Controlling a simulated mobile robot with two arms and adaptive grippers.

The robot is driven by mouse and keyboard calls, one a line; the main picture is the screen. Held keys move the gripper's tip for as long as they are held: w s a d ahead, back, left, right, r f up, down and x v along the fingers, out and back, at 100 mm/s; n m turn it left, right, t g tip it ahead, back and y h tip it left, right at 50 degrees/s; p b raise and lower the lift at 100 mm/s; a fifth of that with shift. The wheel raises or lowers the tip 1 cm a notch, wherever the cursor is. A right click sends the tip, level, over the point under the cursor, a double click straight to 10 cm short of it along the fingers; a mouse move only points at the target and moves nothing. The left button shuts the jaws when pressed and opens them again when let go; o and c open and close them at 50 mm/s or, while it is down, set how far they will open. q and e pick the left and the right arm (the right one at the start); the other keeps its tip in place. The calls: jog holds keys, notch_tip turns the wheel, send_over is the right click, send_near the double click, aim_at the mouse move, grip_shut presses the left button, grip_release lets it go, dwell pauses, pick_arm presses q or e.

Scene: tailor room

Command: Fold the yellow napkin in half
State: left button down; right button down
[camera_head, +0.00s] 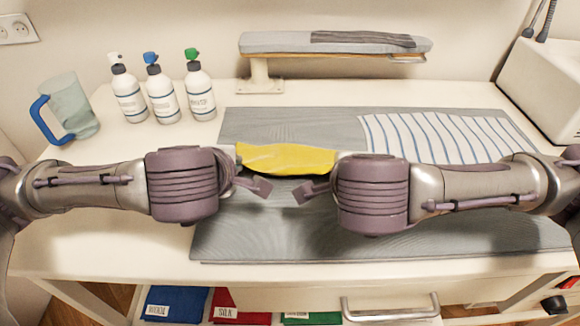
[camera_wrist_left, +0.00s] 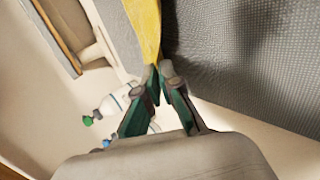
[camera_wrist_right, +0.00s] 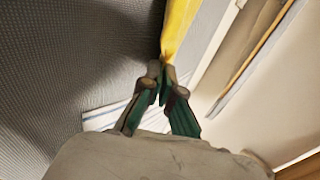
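The yellow napkin (camera_head: 287,158) is over the grey mat, between my two grippers, and looks bunched into a narrow band in the head view. My left gripper (camera_wrist_left: 157,75) is shut on one end of the napkin (camera_wrist_left: 146,25). My right gripper (camera_wrist_right: 166,78) is shut on the other end, where the napkin (camera_wrist_right: 177,30) runs up from the fingertips.
The grey mat (camera_head: 400,235) covers the table's middle. A striped cloth (camera_head: 435,135) lies at its back right. Several bottles (camera_head: 163,95) and a jug (camera_head: 70,108) stand at the back left. A sleeve ironing board (camera_head: 335,42) stands behind. Folded cloths (camera_head: 240,305) lie below the table's front edge.

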pick_arm(q)
jog(key=shift+s+f+t, duration=0.15)
jog(key=shift+f+t, duration=0.15)
jog(key=shift+f, duration=0.25)
pick_arm(e)
jog(key=shift+s+f+t, duration=0.15)
jog(key=shift+f+t, duration=0.15)
jog(key=shift+f, duration=0.15)
pick_arm(q)
jog(key=shift+s, duration=0.2)
pick_arm(e)
jog(key=shift+s, duration=0.15)
pick_arm(q)
jog(key=c, duration=1.5)
grip_release()
jog(key=shift+w, duration=0.1)
pick_arm(e)
jog(key=c, duration=1.4)
grip_release()
jog(key=shift+c, duration=0.2)
pick_arm(q)
jog(key=o, duration=0.5)
jog(key=shift+c, duration=0.2)
pick_arm(e)
jog(key=o, duration=0.4)
pick_arm(q)
jog(key=shift+r, duration=0.15)
pick_arm(e)
jog(key=shift+r, duration=0.1)
